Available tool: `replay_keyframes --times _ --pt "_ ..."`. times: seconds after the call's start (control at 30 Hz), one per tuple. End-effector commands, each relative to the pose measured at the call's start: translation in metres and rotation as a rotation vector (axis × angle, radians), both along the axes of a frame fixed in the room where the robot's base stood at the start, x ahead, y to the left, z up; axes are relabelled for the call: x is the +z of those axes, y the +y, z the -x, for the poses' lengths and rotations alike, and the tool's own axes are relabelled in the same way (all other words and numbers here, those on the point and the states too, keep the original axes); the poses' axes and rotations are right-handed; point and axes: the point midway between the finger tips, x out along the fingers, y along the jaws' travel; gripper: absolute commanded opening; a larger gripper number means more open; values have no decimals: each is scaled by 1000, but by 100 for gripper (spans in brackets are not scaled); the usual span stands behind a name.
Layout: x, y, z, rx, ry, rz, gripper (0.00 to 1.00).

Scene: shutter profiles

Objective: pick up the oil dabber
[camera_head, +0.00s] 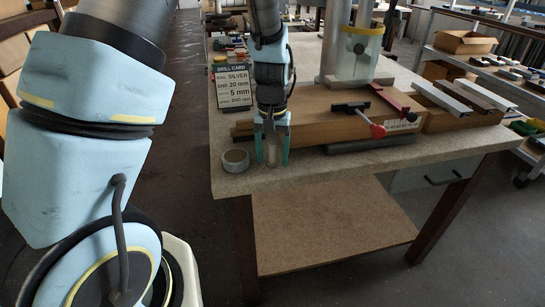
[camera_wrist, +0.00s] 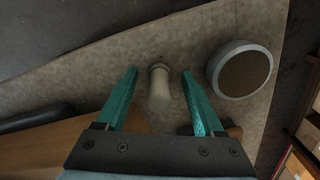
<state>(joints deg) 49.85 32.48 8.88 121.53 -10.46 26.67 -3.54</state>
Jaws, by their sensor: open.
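The oil dabber (camera_wrist: 160,84) is a small pale, whitish upright piece near the table's front edge. In the wrist view it sits between the two teal fingers of my gripper (camera_wrist: 160,74), with a gap on each side. In the head view my gripper (camera_head: 271,161) points down, and the dabber (camera_head: 272,152) shows between its fingers. The fingers are open, and I see no contact with the dabber. Its lower part is hard to make out.
A round grey tub (camera_head: 235,160) with a brown top stands close left of my gripper; it also shows in the wrist view (camera_wrist: 214,72). A wooden block (camera_head: 345,122) with red-handled clamps lies behind to the right. A drill card sign (camera_head: 232,84) stands behind.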

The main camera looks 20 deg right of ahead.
Motion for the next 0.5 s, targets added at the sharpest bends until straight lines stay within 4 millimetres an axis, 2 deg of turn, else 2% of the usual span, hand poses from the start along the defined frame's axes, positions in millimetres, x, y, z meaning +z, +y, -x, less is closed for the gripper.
replay_keyframes --times 0.07,0.5 --pt "0 0 0 0 0 0 67" --pt "0 0 0 0 0 0 18"
